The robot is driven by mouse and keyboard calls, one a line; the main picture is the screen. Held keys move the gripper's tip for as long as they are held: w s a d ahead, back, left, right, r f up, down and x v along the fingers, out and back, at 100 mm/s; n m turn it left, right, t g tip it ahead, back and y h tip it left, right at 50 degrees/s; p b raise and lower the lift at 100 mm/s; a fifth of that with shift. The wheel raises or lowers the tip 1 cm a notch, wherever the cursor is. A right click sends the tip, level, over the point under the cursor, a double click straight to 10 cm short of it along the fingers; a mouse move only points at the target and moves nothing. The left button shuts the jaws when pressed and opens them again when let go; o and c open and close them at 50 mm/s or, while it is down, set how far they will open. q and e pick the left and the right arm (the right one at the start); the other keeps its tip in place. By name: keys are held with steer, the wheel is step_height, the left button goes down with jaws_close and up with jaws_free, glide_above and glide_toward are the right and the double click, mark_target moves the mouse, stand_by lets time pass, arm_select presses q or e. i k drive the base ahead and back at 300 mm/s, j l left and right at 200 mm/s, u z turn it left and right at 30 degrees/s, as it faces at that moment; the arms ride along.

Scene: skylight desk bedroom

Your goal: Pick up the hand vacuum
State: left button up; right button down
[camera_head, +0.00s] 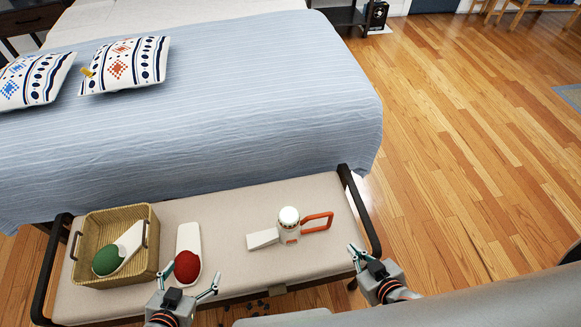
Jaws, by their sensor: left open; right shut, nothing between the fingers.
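The hand vacuum (290,232) lies on the beige bench, right of its middle. It has a white body, a pale wedge-shaped nozzle pointing left and an orange loop handle on the right. My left gripper (192,271) is open near the bench's front edge, with its fingers spread on either side of the red end of a white-and-red item; contact cannot be told. It is left of the vacuum and apart from it. My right gripper (354,251) is shut and empty near the bench's right end, to the right of and nearer than the orange handle.
The bench (240,205) has a dark metal frame with raised ends. A wicker basket (90,226) at its left holds a white-and-green item (108,259). The white-and-red item (188,240) lies beside it. A bed (220,100) stands behind. Wooden floor (470,130) is open at right.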

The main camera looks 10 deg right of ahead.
mark_target(259, 240)
steer(key=z, duration=0.15)
steer(key=k+l+u, duration=0.3)
steer(key=l, duration=0.2)
steer(key=k+l, duration=0.6)
steer(key=k, duration=0.15)
steer(key=k+l, duration=0.55)
steer(key=k, duration=0.15)
